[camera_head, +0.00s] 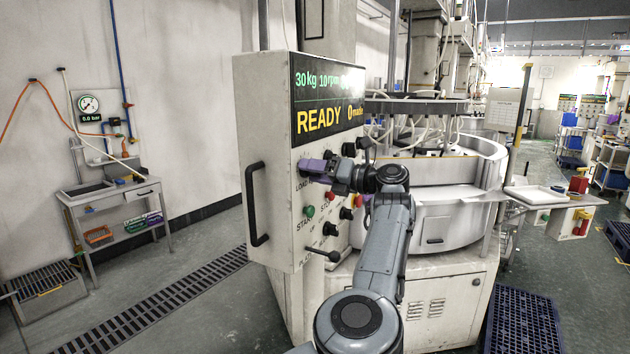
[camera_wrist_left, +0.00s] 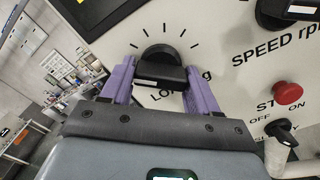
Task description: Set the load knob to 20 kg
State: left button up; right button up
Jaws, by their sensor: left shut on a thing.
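The black load knob (camera_wrist_left: 160,57) sits on the pale control panel in the left wrist view, with tick marks fanned around its upper side and a partly hidden label below. My left gripper (camera_head: 316,169) reaches the left side of the panel in the head view. In the left wrist view its purple fingers stand on either side of the knob's bar, and the gripper (camera_wrist_left: 158,76) is shut on it. The knob is mostly hidden by the gripper in the head view. The panel display (camera_head: 328,97) reads "30kg 10rpm" and "READY". My right gripper is not in view.
A red stop button (camera_wrist_left: 287,93) and a black switch (camera_wrist_left: 281,131) are right of the knob. A green start button (camera_head: 309,211) and a protruding black lever (camera_head: 327,255) are lower on the panel. A black handle (camera_head: 257,204) is on the cabinet's left side.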

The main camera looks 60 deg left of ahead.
pick_arm(q)
jog(key=n+b, duration=0.1)
jog(key=n, duration=0.3)
jog(key=shift+w+f+n+b, duration=0.1)
jog(key=shift+n+b, duration=0.2)
jog(key=shift+b, duration=0.05)
jog(key=shift+n+b, duration=0.35)
jog(key=shift+n, duration=1.35)
jog(key=o, duration=1)
jog(key=shift+c, duration=0.2)
jog(key=shift+w, duration=0.1)
